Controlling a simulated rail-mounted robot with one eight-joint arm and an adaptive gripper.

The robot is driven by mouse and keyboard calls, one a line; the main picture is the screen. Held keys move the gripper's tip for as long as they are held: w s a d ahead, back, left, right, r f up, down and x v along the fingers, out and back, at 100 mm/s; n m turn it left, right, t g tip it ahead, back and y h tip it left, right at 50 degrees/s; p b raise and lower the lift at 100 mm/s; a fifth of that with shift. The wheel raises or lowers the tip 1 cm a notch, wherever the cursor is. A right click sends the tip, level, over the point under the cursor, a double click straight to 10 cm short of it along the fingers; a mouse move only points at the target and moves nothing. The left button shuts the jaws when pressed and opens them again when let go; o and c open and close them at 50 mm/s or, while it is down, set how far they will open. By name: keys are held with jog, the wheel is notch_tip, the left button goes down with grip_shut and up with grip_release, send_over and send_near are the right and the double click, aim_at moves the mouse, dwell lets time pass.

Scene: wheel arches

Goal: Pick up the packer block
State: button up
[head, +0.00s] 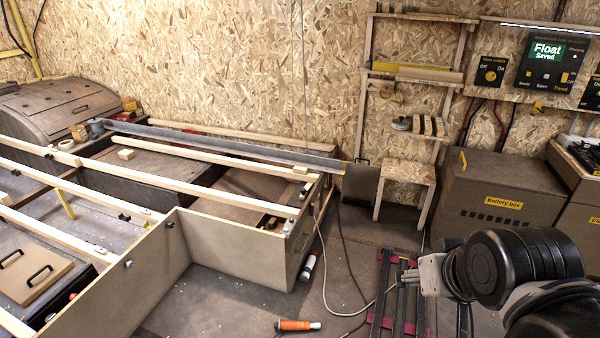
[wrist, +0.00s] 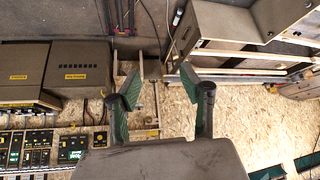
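No block is labelled, so I cannot tell for certain which is the packer block. A small pale wooden block (head: 126,153) sits on the bed frame at the left in the head view, and the likeliest match is this one. My gripper (wrist: 160,84) shows in the wrist view with its two green-padded fingers spread wide and nothing between them. In the head view my arm is at the lower right, far from the block, and the fingers cannot be made out. I cannot make out the block in the wrist view.
The bed frame's grey side panel (head: 235,245) and long pale slats (head: 205,158) fill the left. A battery box (head: 497,195) and wooden shelf stand at the right. Some floor between is clear.

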jog(key=shift+o, duration=0.2)
jog(key=o, duration=1.2)
jog(key=shift+w, duration=0.1)
